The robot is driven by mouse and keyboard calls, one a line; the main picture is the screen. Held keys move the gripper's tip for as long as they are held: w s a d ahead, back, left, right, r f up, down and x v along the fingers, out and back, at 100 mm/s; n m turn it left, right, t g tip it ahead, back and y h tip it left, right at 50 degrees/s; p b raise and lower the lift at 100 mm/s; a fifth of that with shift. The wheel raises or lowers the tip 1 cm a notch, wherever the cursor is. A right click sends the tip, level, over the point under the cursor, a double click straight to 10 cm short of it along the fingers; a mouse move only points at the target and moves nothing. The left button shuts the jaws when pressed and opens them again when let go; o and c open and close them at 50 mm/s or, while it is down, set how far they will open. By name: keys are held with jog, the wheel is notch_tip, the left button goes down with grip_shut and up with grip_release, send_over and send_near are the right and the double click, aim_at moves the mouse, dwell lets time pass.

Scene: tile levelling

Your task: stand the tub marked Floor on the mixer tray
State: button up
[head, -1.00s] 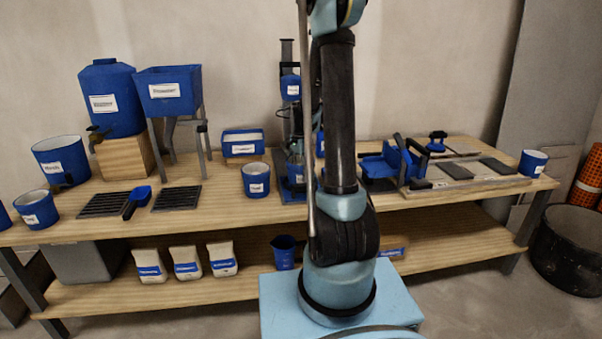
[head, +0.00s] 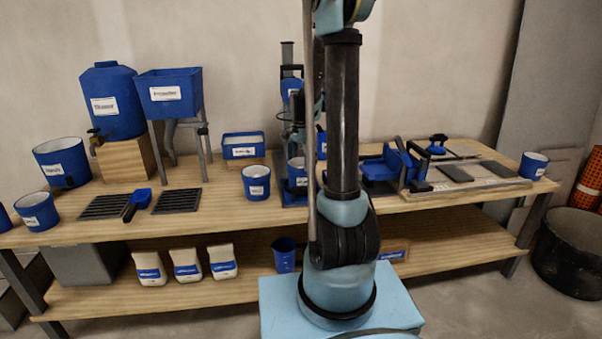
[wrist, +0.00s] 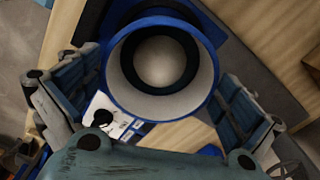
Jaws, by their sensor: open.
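A blue tub with a white inside (wrist: 116,67) stands between the fingers of my gripper (wrist: 158,88) in the wrist view. The fingers are open on both sides of it. Its label is partly visible but unreadable. In the head view, a labelled blue tub (head: 298,180) stands upright at the mixer (head: 291,95), apparently on its blue tray (head: 290,199). My arm partly hides that place, and my gripper cannot be made out clearly there. I cannot read which tub is marked Floor.
Another labelled tub (head: 256,190) stands just left of the mixer, with a blue box (head: 242,152) behind it. A dispenser (head: 115,110), a hopper (head: 170,92) and drain grates (head: 178,200) are on the left. A levelling board (head: 470,186) lies on the right.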

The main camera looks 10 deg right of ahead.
notch_tip(320, 180, up, 7)
jog(key=s+r+n, duration=0.3)
jog(key=s, duration=0.7)
jog(key=s+f+n+t, duration=0.1)
jog(key=s+f+n, duration=0.3)
jog(key=s, duration=0.8)
jog(key=s+f+n+t, duration=0.1)
jog(key=s+f+n, duration=0.4)
jog(key=s, duration=0.7)
jog(key=shift+s+f+n, duration=0.15)
jog(key=shift+s+n, duration=0.25)
jog(key=shift+n, duration=0.5)
